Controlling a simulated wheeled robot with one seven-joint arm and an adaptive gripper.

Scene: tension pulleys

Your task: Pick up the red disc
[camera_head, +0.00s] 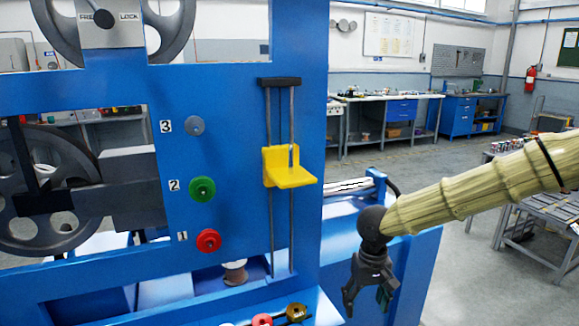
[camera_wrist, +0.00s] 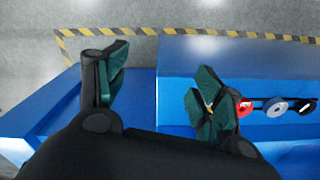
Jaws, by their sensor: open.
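A red disc (camera_head: 262,320) lies on the blue ledge at the bottom of the head view, partly cut off by the frame edge. In the wrist view a red disc (camera_wrist: 245,108) shows just right of the right finger, partly hidden by it. Another red disc (camera_head: 208,240) sits on the blue panel beside the number 1. My gripper (camera_head: 367,297) is open and empty, pointing down, right of the ledge and apart from the discs. In the wrist view its fingers (camera_wrist: 160,85) are spread over bare blue surface.
A grey disc (camera_wrist: 277,107) and a black disc (camera_wrist: 305,107) lie right of the red one. A brownish disc (camera_head: 297,312) is on the ledge.

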